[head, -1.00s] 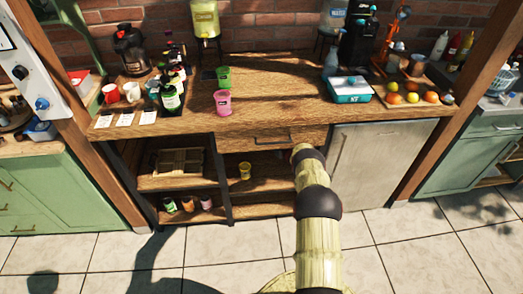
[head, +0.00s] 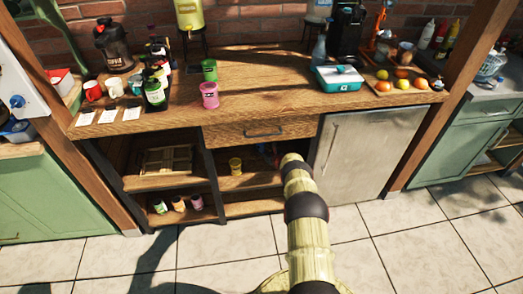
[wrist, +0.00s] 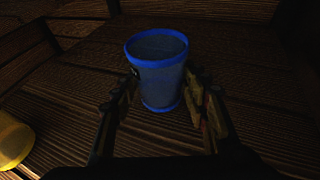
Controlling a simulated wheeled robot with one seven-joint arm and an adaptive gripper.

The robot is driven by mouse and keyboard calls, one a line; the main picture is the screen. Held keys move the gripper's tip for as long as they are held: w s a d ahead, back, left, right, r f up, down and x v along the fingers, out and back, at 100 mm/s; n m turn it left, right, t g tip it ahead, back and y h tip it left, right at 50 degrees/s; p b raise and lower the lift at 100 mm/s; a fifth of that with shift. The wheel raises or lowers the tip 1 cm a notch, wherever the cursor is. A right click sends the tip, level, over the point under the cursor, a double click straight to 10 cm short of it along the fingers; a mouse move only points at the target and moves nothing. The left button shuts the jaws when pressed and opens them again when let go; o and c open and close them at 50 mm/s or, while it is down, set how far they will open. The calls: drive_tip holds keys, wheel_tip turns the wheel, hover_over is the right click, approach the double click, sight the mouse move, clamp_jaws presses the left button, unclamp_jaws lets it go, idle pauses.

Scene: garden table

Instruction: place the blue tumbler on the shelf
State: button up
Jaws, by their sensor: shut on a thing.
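The blue tumbler (wrist: 158,72) is upright in the wrist view, with a bright blue rim and base band. My gripper (wrist: 160,95) is shut on it, one finger on each side. Wooden shelf boards (wrist: 70,85) lie under and around it; I cannot tell whether its base touches them. In the head view, my arm reaches into the right-hand shelf bay (head: 247,182) under the drawer, and it mostly hides the gripper and tumbler.
A yellow cup (head: 236,166) stands on the same shelf, left of my gripper; it also shows in the wrist view (wrist: 14,140). A drawer (head: 262,131) is above and a fridge (head: 370,150) is to the right. Green and pink cups (head: 209,95) stand on the counter.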

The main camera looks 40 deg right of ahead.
drive_tip(key=o, duration=1.3)
drive_tip(key=shift+f, duration=0.1)
drive_tip(key=shift+s+r, duration=0.25)
drive_tip(key=shift+r, duration=0.05)
drive_tip(key=p+v, duration=0.5)
drive_tip(key=v, duration=0.5)
drive_tip(key=shift+s+r, duration=0.1)
drive_tip(key=shift+s, duration=0.05)
drive_tip(key=shift+s+a+r+p, duration=0.2)
drive_tip(key=shift+s+p, duration=0.15)
drive_tip(key=shift+s, duration=0.2)
drive_tip(key=shift+f, duration=0.1)
